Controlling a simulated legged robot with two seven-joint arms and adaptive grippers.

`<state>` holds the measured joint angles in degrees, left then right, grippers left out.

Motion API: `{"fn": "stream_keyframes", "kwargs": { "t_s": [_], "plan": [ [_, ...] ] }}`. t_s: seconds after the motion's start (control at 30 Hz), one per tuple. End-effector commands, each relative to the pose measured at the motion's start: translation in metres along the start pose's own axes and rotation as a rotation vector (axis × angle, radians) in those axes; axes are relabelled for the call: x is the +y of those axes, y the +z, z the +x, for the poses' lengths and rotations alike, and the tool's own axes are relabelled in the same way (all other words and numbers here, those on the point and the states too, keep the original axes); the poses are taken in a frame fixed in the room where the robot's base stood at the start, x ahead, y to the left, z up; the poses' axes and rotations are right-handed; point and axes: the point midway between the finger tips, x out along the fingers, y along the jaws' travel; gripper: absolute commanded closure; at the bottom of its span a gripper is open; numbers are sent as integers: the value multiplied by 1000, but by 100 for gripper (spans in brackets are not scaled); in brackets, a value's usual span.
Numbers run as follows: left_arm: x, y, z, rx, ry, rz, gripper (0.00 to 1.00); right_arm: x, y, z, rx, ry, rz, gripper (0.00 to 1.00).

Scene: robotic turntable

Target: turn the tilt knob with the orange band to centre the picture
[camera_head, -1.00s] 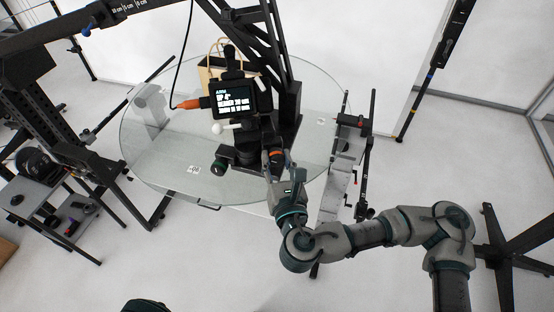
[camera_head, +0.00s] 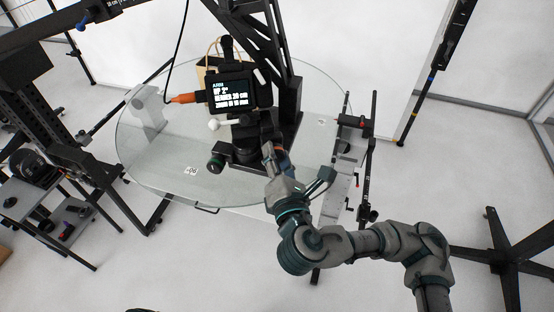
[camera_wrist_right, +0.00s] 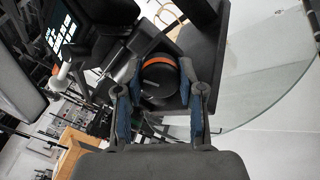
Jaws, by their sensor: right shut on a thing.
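The tilt knob (camera_wrist_right: 158,83) is a dark round knob with an orange band, on the side of the camera head in the right wrist view. My right gripper (camera_wrist_right: 162,90) has a finger on each side of it and is shut on it. In the head view my right gripper (camera_head: 275,160) reaches up to the camera head from below and hides most of the knob. The monitor (camera_head: 236,93) faces me with a black screen and white text; its large line seems to read "UP 2°". My left gripper is not in view.
A second knob with a green band (camera_head: 216,165) sits left of the camera head's base. A round glass table (camera_head: 150,150) lies beneath. A black lattice arm (camera_head: 248,35) rises behind. An orange-plugged cable (camera_head: 186,98) meets the monitor's left side. Stands with cranks (camera_head: 365,165) are to the right.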

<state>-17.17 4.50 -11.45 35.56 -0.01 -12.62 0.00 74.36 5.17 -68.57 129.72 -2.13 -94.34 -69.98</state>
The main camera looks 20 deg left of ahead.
Motion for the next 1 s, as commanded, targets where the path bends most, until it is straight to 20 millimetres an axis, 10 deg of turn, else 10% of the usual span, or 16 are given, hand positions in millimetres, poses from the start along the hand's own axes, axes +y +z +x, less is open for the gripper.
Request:
{"fn": "stream_keyframes", "kwargs": {
  "t_s": [0.9, 0.93, 1.0],
  "plan": [
    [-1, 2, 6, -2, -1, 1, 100, -2, 0, 1, 0, -6, 183, 96],
    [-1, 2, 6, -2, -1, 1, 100, -2, 0, 1, 0, -6, 183, 54],
    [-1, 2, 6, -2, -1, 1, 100, -2, 0, 1, 0, -5, 183, 37]
  ]
}}
